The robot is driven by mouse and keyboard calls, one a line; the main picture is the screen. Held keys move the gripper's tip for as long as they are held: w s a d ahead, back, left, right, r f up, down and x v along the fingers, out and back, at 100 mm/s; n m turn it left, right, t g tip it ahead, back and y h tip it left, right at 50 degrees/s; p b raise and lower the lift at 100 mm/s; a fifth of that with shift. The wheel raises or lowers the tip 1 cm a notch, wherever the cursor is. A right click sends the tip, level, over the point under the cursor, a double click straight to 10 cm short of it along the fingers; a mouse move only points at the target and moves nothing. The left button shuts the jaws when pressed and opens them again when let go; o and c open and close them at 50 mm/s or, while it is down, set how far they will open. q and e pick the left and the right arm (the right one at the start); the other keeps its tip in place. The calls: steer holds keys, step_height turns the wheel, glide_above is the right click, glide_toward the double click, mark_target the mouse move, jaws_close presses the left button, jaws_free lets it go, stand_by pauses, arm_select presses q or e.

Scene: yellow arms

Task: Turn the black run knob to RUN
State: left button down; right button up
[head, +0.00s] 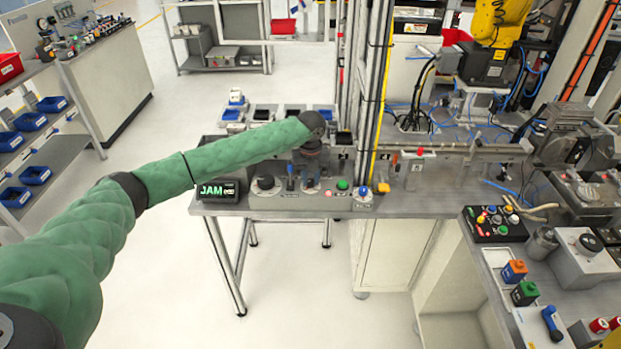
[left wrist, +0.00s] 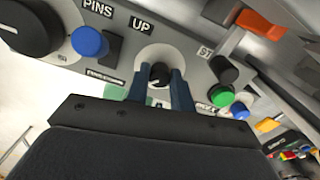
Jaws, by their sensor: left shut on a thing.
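The black run knob (left wrist: 160,72) sits on a white round plate on the grey control panel in the left wrist view. My left gripper (left wrist: 159,84) has its two blue fingers on either side of this knob, shut on it. In the head view my left gripper (head: 311,176) reaches down to the panel (head: 290,203) from above, and its wrist and fingers mostly hide the knob. The knob's pointer and the label below it are partly hidden by the fingers, so its setting is not clear. My right gripper is not in view.
A green button (head: 342,184) and a blue button (head: 363,191) are to the right. A display (head: 218,190) reads JAM. Metal posts rise behind the bench.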

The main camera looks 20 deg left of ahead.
mark_target(311, 180)
arm_select(q)
steer(key=shift+w+r, duration=0.1)
steer(key=shift+r, duration=0.1)
steer(key=c, duration=1.2)
jaws_free()
steer(key=shift+f, duration=0.1)
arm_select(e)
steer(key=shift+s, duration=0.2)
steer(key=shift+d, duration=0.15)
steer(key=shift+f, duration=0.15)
arm_select(q)
steer(key=shift+r+b, duration=0.3)
steer(key=shift+r, duration=0.05)
step_height(311, 180, up, 5)
steer(key=shift+r+b, duration=0.2)
steer(key=shift+b, duration=0.9)
steer(key=shift+r, duration=0.85)
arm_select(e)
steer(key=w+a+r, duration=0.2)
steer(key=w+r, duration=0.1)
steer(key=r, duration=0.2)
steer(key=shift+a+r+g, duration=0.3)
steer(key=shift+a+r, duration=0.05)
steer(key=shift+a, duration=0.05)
